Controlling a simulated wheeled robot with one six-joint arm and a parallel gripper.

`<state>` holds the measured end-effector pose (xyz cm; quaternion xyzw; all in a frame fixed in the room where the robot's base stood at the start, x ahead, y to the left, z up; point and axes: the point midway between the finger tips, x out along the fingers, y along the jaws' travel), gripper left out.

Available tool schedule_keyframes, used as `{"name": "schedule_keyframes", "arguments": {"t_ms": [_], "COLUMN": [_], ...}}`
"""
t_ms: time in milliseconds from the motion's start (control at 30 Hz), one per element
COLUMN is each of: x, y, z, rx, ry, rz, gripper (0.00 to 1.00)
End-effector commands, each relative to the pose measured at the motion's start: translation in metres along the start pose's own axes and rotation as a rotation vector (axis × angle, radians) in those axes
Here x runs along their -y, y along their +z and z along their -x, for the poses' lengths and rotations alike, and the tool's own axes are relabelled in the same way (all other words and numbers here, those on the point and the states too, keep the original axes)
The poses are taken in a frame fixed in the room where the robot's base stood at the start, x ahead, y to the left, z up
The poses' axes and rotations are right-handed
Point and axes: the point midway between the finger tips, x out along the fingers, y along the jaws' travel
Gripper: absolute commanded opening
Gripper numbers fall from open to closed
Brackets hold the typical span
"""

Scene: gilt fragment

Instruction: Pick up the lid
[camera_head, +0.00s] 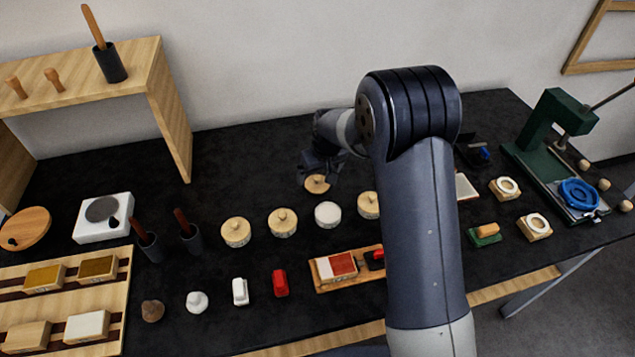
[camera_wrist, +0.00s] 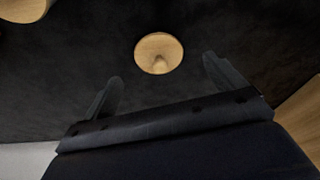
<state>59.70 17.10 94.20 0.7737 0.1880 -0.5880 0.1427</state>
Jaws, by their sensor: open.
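The lid (camera_head: 317,184) is a small round wooden disc with a knob. It lies on the black tabletop, behind the row of round wooden boxes. In the wrist view the lid (camera_wrist: 159,53) shows whole, just beyond the fingertips and roughly centred between them. My gripper (camera_head: 318,165) is above and close to the lid in the head view. In the wrist view my gripper (camera_wrist: 163,72) has its two fingers spread apart with nothing between them. A round white-topped box (camera_head: 328,214) without a knob stands in front of the lid.
Lidded round boxes (camera_head: 283,222) stand in a row nearby. A wooden shelf (camera_head: 165,100) stands at the back left. A green press (camera_head: 548,150) stands at the right. The tabletop directly around the lid is clear.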

Motion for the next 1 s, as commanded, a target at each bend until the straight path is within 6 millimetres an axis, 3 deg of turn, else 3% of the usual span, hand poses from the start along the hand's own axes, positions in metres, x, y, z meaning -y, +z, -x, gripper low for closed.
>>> {"name": "schedule_keyframes", "arguments": {"t_ms": [433, 800, 1000], "x": [-0.003, -0.003, -0.003], "y": [-0.004, -0.004, -0.004], "z": [-0.044, -0.052, -0.052], "rx": [0.002, 0.0, 0.0], "ry": [0.0, 0.0, 0.0], "rz": [0.0, 0.0, 0.0], "gripper": [0.9, 0.9, 0.74]}}
